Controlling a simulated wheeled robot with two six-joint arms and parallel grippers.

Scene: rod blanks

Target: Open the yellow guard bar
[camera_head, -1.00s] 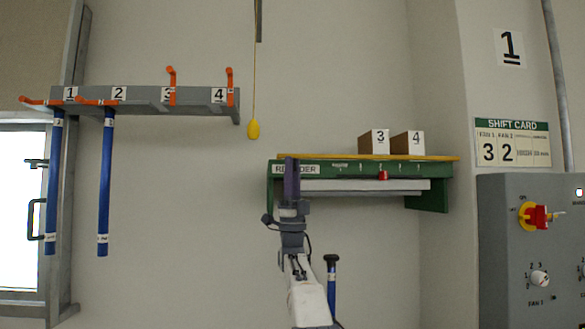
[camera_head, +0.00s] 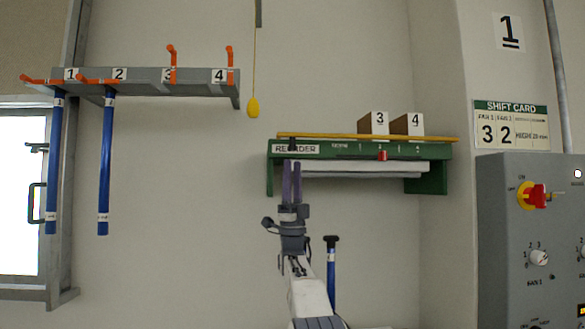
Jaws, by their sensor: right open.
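The yellow guard bar (camera_head: 430,138) lies straight along the top front edge of the green shelf (camera_head: 435,181) marked REORDER, in front of boxes 3 and 4. My right gripper (camera_head: 292,163) points up before the shelf's left part, its tips just below the bar's left end. Its two purple fingers stand slightly apart with nothing seen between them. I cannot tell how far it is from the shelf, and it hides part of the shelf front. My left gripper is out of view.
Two blue rods (camera_head: 104,165) hang from the orange-hooked rack (camera_head: 145,82) at left. A yellow pull cord handle (camera_head: 253,107) hangs beside the shelf. A grey control panel (camera_head: 510,240) stands at right. Another blue rod (camera_head: 331,270) stands behind my arm.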

